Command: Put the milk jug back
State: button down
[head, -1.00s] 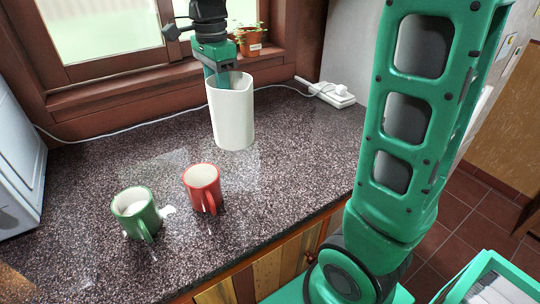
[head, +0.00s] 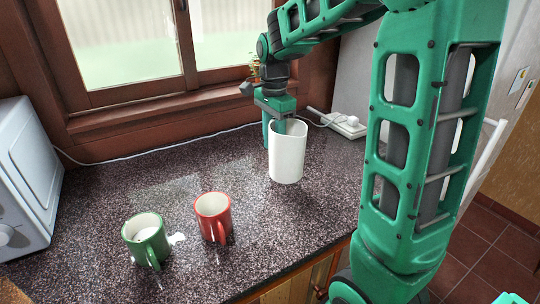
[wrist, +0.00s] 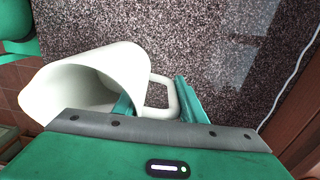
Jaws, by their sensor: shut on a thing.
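The milk jug (head: 287,153) is white and upright at the back right of the counter, beyond the red mug. I cannot tell whether its base touches the counter. In the wrist view the jug (wrist: 75,85) lies at the left, its open mouth and its handle showing. My gripper (head: 275,127) is at the jug's upper rim on the window side. In the wrist view my gripper (wrist: 155,104) has its fingers around the handle area, shut on the jug. The exact contact is partly hidden behind the gripper body.
A red mug (head: 212,216) and a green mug (head: 146,240) with white liquid stand in front, a small white spill (head: 177,238) between them. A white appliance (head: 22,180) stands at left. The counter's middle is clear.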

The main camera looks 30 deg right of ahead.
jog(key=shift+f, duration=1.95)
jog(key=c, duration=1.1)
grip_release()
jog(key=shift+f, duration=0.15)
notch_tip(320, 180, up, 12)
jog(key=shift+r, duration=0.15)
